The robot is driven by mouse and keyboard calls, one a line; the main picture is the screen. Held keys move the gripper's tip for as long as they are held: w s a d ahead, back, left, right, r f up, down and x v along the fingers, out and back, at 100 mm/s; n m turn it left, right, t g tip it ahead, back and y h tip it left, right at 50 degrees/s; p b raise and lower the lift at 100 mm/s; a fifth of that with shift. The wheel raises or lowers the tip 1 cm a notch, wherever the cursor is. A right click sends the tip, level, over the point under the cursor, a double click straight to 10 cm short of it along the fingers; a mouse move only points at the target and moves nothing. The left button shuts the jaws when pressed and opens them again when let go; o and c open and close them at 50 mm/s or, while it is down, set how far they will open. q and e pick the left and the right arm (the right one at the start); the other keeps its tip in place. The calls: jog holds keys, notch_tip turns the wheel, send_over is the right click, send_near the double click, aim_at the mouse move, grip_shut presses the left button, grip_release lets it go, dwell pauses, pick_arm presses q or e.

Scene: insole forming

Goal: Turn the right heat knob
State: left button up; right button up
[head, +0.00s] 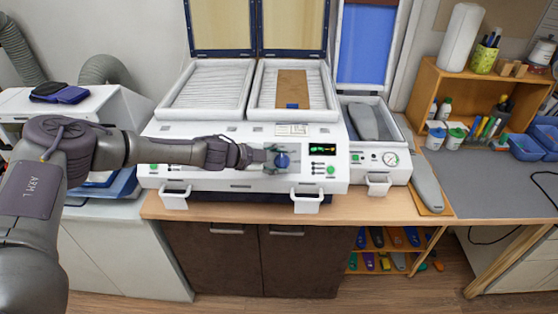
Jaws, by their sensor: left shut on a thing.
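The heating machine (220,185) is white and stands on the wooden bench with its two lids raised. The right heat knob (282,160) is a blue round knob on its front panel, left of the lit green display (323,149). My left gripper (274,158) reaches in from the left along the panel and is shut on the knob, its fingers at the knob's sides. The left heat knob is not visible; my left arm covers part of the panel. My right gripper is not in view.
A brown sheet with a blue end (292,88) lies in the machine's right bay. A press with a gauge (375,159) adjoins on the right. White handles (306,200) stick out below the panel. A grey mat (480,175) at right has clear room.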

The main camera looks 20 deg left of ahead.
pick_arm(q)
jog(key=shift+d+r, duration=0.1)
dwell(0.5)
jog(key=o, duration=1.1)
jog(key=shift+o, duration=0.3)
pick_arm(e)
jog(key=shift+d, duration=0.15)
pick_arm(q)
jog(key=v, duration=1.1)
jog(key=shift+s+a+r, duration=0.2)
jog(key=shift+a, duration=0.1)
